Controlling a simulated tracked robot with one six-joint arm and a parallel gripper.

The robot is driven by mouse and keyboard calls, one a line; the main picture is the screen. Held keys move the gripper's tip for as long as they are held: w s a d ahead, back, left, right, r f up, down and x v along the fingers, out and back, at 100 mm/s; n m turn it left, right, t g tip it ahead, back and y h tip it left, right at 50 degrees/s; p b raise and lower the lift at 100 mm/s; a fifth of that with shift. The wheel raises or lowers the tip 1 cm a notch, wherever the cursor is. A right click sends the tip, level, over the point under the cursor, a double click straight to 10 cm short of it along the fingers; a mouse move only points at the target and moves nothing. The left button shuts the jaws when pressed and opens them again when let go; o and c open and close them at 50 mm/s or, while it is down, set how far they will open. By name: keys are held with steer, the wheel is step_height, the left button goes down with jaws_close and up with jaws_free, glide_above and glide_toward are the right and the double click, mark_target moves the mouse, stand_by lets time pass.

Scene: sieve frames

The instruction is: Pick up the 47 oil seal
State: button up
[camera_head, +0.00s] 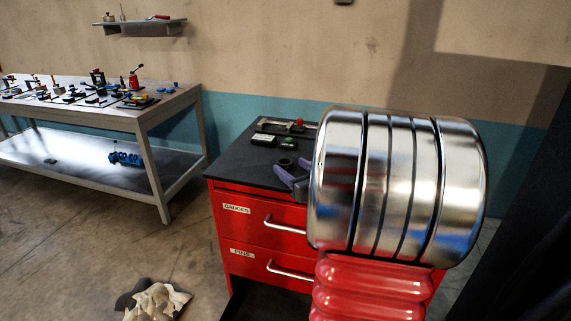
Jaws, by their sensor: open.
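A small dark ring (286,163), which looks like an oil seal, lies on the black top (240,158) of the red cabinet. Its marking is too small to read, so I cannot tell whether it is the 47. My gripper (293,169) shows two purple-grey fingers, open, with the tips close beside the ring. I cannot tell whether they touch it or are level with it. My arm hides the right part of the cabinet top and the rear of the gripper.
The cabinet top's left part is clear. A cluttered workbench (172,98) stands at left, below a wall shelf (140,28). A crumpled cloth (160,300) lies on the floor.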

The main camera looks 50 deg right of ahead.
mark_target(287, 163)
steer(key=shift+x, duration=1.75)
steer(key=shift+c, duration=0.5)
steer(key=c, duration=1)
steer(key=shift+o, duration=0.2)
steer(key=shift+r, duration=0.2)
step_height(287, 163, up, 10)
steer(key=shift+f, duration=0.15)
